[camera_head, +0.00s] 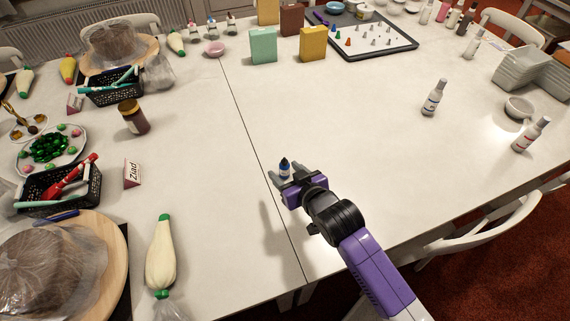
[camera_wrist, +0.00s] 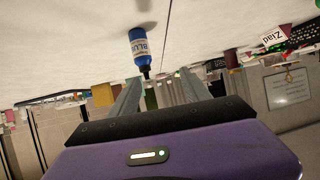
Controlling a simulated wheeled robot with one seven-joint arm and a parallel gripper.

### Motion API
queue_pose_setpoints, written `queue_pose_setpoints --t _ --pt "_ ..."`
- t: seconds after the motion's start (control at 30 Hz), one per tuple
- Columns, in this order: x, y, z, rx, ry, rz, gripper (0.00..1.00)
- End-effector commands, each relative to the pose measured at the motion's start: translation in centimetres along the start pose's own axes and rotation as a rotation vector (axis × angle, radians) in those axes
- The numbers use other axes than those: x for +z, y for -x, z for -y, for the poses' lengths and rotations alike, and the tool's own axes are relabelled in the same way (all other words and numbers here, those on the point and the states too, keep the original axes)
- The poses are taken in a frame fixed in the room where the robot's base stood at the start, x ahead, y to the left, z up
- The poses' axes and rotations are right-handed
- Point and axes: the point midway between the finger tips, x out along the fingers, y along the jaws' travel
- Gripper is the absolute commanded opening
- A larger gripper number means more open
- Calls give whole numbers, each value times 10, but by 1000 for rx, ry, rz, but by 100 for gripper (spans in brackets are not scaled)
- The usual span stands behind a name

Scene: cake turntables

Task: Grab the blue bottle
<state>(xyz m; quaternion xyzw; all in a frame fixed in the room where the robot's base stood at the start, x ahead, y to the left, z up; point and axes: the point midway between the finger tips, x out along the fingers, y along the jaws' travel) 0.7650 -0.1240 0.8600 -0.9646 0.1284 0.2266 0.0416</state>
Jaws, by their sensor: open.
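The blue bottle (camera_head: 285,170) is small, with a dark pointed tip, and stands upright on the white table near its middle seam. In the wrist view the blue bottle (camera_wrist: 139,50) appears upside down, with the word BLUE on its label. My gripper (camera_head: 284,178) is open and empty, just on the near side of the bottle. The bottle's lower part is partly hidden by my gripper in the head view.
A tray (camera_head: 375,45) and coloured boxes (camera_head: 263,46) are at the back. The table around the blue bottle is clear.

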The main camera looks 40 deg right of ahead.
Motion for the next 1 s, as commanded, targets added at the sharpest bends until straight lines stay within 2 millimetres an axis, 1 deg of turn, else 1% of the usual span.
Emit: queue_pose_setpoints --t 0.03,0.1,0.13,0.2,0.23,0.3,0.4,0.47,0.57,0.7,0.83,1.0 --pt "-22 -13 -3 12 -14 1 56" --pt "-42 -29 -7 26 -34 14 56" --pt "-41 -37 -10 35 -46 45 56" --pt "-26 -52 -17 62 -83 163 56" --pt "-23 -57 -19 74 -99 207 56" --pt "-16 -67 -25 100 -137 312 56" --pt "-9 -75 -30 138 -194 465 56" --pt "-7 -76 -32 160 -229 558 56" --pt "-8 -73 -32 194 -286 709 56" --pt "-14 -60 -30 235 -352 891 56" --pt "-21 -48 -28 261 -390 1007 56" --pt "-24 -40 -26 276 -411 1075 56"
